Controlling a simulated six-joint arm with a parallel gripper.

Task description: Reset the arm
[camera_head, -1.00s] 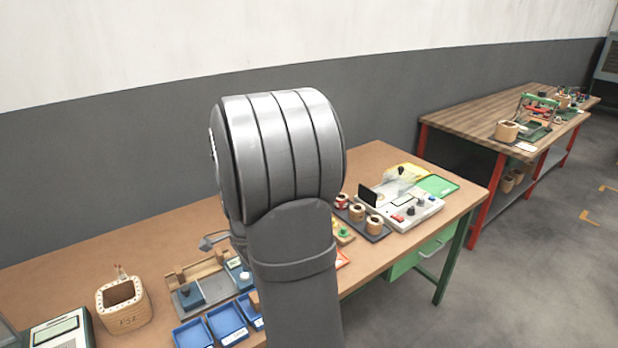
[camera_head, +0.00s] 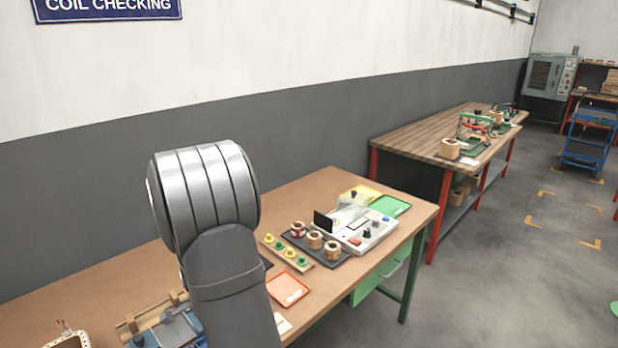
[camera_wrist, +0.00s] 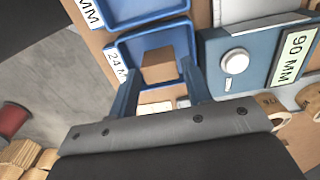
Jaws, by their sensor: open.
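My gripper (camera_wrist: 159,68) shows in the wrist view with its two blue-grey fingers apart and nothing pinched between them. Beyond the fingers is a blue bin (camera_wrist: 124,46) with a label reading "24 M…". A brown block (camera_wrist: 159,66) shows in that bin, in line with the gap between the fingers; the distance between fingers and block cannot be told. In the head view my arm's grey link stands in the foreground and the gripper is hidden behind it.
A blue block labelled 90 MM (camera_wrist: 236,62) sits right of the fingers. The brown bench (camera_head: 318,190) carries a meter (camera_head: 362,235), a row of coils (camera_head: 315,240), an orange tray (camera_head: 288,288) and a green tray (camera_head: 391,206). A second bench (camera_head: 415,140) stands behind, with open floor at right.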

